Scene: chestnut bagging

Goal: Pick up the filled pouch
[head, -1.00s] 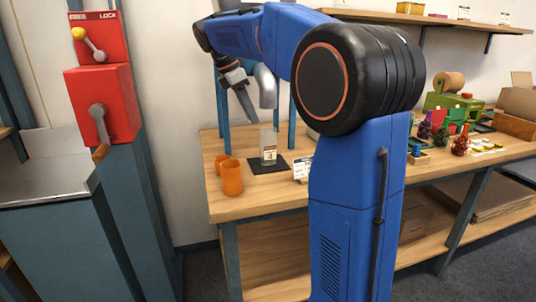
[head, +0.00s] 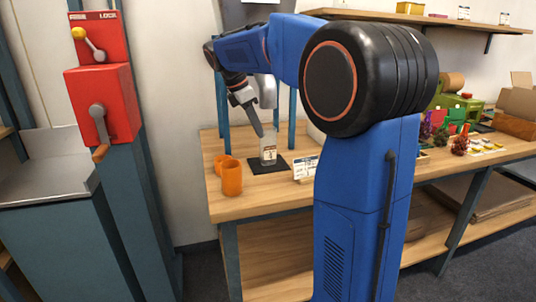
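A clear pouch (head: 268,147) with a small label stands upright on a dark mat (head: 264,171) under a grey spout, on the wooden bench. What is inside the pouch is too small to tell. My gripper (head: 259,132) points down at the upper left of the pouch, close to its top in the picture. Whether it touches the pouch cannot be told. The fingers show side-on, so their opening is hidden.
Two orange cups (head: 231,177) stand left of the mat, near the bench edge. A white label card (head: 306,167) stands to its right. A red box with levers (head: 101,105) is at the left. Goods and cartons crowd the bench's right side.

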